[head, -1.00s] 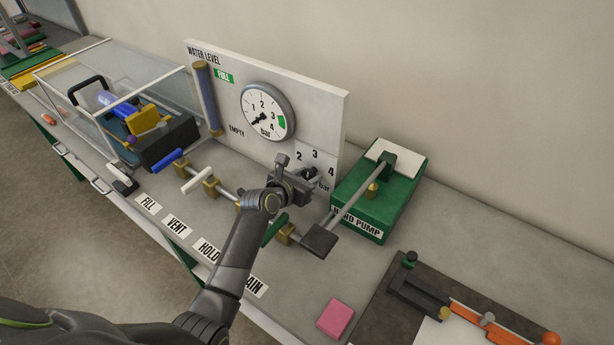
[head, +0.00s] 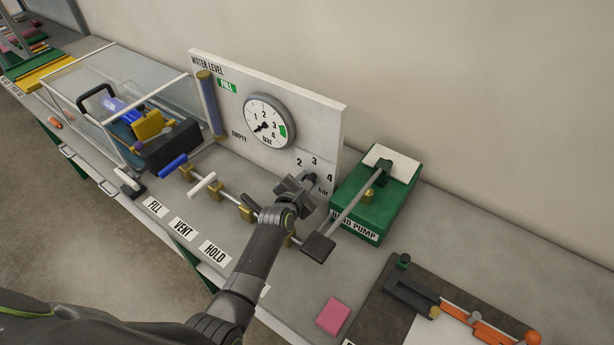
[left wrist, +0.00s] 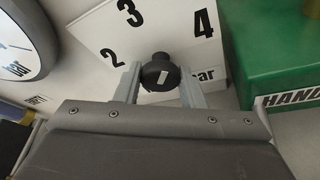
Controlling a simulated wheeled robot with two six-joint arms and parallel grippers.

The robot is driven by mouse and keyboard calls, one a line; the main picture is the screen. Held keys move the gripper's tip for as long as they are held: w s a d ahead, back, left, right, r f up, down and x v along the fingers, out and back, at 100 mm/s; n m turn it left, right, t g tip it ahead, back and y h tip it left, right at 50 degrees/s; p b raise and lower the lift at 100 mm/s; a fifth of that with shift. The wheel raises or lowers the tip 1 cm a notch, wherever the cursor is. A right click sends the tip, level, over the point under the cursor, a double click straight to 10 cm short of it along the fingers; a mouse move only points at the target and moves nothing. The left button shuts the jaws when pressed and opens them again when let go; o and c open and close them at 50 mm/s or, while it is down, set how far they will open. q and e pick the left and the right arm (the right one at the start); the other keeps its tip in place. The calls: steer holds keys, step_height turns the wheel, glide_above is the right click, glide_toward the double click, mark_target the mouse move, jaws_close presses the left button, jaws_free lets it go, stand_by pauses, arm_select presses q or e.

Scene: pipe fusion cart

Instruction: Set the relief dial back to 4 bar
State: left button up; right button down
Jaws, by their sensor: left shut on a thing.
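The relief dial is a small round black knob (left wrist: 158,72) with a white mark on its face. It sits on the white panel (left wrist: 95,38) among the printed numbers 2, 3 and 4, with "bar" at the lower right. My left gripper (left wrist: 160,88) has one finger on each side of the knob and is shut on it. In the head view my left gripper (head: 305,186) reaches the panel's lower right and partly hides the dial. I cannot tell for sure which number the mark points to. My right gripper is not in view.
A round pressure gauge (head: 269,121) is left of the dial, its needle pointing lower left. The green hand pump (head: 370,214) stands close on the right, its lever reaching toward my gripper. Valve handles (head: 203,185) line the bench at left. A pink block (head: 333,316) lies in front.

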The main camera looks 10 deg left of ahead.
arm_select(q)
steer(key=shift+m+t+y+b, duration=0.75)
steer(key=shift+m+b, duration=0.75)
steer(key=shift+b, duration=0.85)
steer(key=o, duration=1)
steer(key=shift+c, duration=0.2)
steer(key=shift+r, duration=0.1)
